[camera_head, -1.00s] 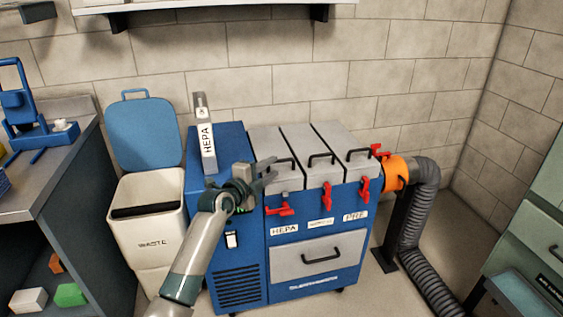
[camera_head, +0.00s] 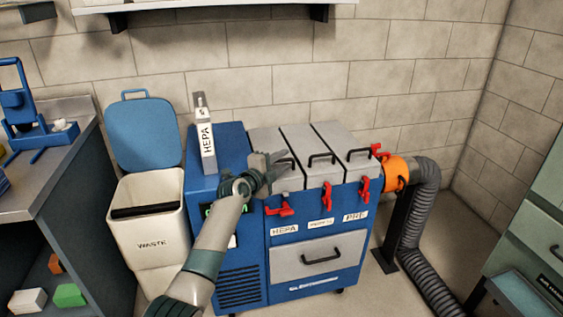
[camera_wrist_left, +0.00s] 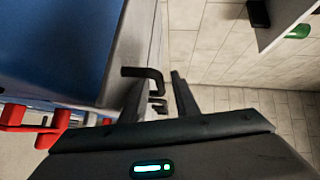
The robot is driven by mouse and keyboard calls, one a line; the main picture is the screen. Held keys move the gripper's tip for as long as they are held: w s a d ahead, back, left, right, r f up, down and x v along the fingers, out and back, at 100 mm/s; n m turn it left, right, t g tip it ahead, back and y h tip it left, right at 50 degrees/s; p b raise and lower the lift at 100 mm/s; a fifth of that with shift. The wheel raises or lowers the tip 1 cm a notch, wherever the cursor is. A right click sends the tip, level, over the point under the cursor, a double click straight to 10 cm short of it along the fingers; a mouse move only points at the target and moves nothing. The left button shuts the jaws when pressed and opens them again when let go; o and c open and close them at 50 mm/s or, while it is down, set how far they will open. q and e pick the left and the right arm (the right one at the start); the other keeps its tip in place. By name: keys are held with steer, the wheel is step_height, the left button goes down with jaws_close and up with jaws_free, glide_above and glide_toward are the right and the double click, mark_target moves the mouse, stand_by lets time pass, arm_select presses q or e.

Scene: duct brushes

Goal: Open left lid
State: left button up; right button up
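The left lid (camera_head: 265,138) is the leftmost of three grey lids on the blue cabinet and is closed. Its black handle (camera_head: 291,163) shows partly behind my left gripper (camera_head: 274,168); a black handle also shows in the wrist view (camera_wrist_left: 146,74). My left gripper's fingers (camera_wrist_left: 160,98) are apart there, with the handle close to the fingertips; I cannot tell whether they touch it. The red latch below the left lid (camera_head: 281,207) lies sideways, while the middle latch (camera_head: 327,199) and right latch (camera_head: 364,190) stand upright. My right gripper is not in view.
A white HEPA box (camera_head: 205,140) stands on the cabinet's left top. An open waste bin (camera_head: 150,225) is left of the cabinet. An orange fitting (camera_head: 397,172) with a grey hose (camera_head: 428,215) is at its right. A wall shelf (camera_head: 215,7) hangs above.

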arm_select(q)
jaws_close()
steer(key=shift+r, duration=0.15)
